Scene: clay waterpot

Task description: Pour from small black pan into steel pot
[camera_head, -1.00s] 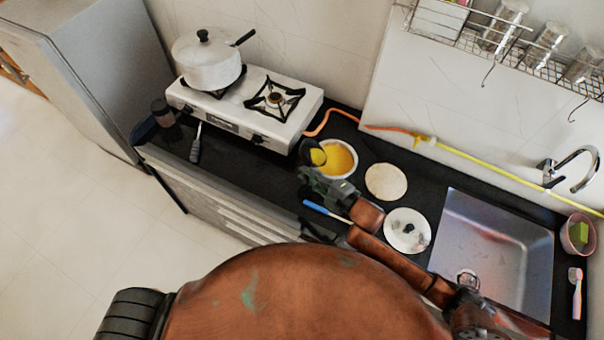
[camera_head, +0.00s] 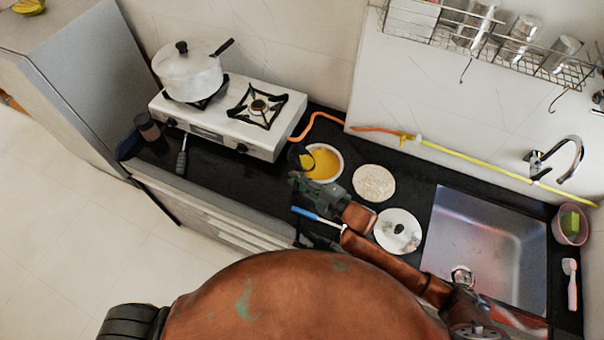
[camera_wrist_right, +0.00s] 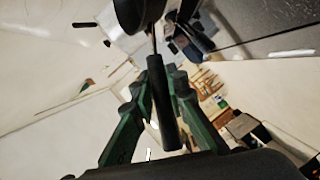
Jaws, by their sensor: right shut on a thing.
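The small black pan (camera_head: 294,157) is tilted on its side at the left rim of a pale-rimmed round pot (camera_head: 341,168) on the counter. Yellow content fills the pot, and some yellow shows at the pan's mouth. I cannot tell whether the pan touches the rim, or whether this pot is steel. My right gripper (camera_head: 301,183) is shut on the pan's handle; in the right wrist view the black handle (camera_wrist_right: 160,100) lies between the green fingers, with the dark pan (camera_wrist_right: 132,12) beyond. My left gripper is not in view.
A white lidded pot (camera_head: 190,75) stands on the left burner of the stove (camera_head: 215,118); the right burner is empty. A round pale board (camera_head: 374,183), a lid (camera_head: 397,231) and a blue-handled tool (camera_head: 318,215) lie near my right arm. The sink (camera_head: 485,245) is right.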

